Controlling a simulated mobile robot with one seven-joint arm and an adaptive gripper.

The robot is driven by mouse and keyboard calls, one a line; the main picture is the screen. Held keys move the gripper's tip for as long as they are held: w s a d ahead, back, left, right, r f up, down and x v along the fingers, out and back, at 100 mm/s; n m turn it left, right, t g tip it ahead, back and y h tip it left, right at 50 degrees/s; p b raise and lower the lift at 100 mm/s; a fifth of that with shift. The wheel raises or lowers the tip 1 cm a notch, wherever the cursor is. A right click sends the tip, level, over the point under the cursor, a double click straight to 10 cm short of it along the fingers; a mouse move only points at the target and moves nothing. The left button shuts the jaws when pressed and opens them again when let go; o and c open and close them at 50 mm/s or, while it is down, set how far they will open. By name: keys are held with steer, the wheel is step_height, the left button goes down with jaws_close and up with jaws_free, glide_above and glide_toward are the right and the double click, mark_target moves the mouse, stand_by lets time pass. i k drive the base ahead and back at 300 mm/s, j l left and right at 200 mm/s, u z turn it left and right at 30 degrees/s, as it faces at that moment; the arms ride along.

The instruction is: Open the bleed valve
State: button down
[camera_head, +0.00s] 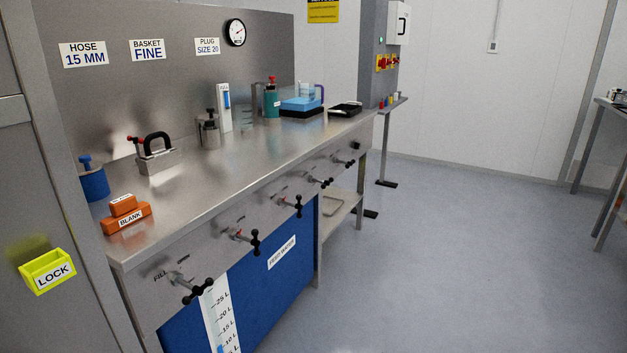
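Several valves with black cross handles stick out of the bench's front panel in a row. The nearest valve (197,290) has a label that reads FILL. Behind it along the panel are a second valve (254,242), a third valve (298,205), a fourth valve (325,182) and a farthest valve (349,162). The labels beside these are too small or too slanted to read, so I cannot tell which one is the bleed valve. I cannot tell whether any valve is open. My gripper is not in view.
The steel bench top (240,160) holds orange blocks (126,217), a blue canister (93,184), a grey box with a black handle (156,158) and a green bottle (271,100). A yellow LOCK box (48,271) is at left. Grey floor (430,250) is clear at right.

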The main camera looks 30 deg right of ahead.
mark_target(321, 181)
steer(key=i+l, duration=0.1)
steer(key=l, duration=0.3)
steer(key=i+l, duration=0.1)
steer(key=l, duration=0.3)
steer(key=i+l, duration=0.1)
steer(key=l, duration=0.25)
steer(key=i+l, duration=0.1)
steer(key=l, duration=0.3)
steer(key=i+l+z, duration=0.1)
steer(key=l, duration=0.3)
steer(key=i+l, duration=0.1)
steer(key=l, duration=0.3)
steer(key=i+l, duration=0.55)
steer(key=i+z, duration=0.05)
steer(key=i, duration=0.05)
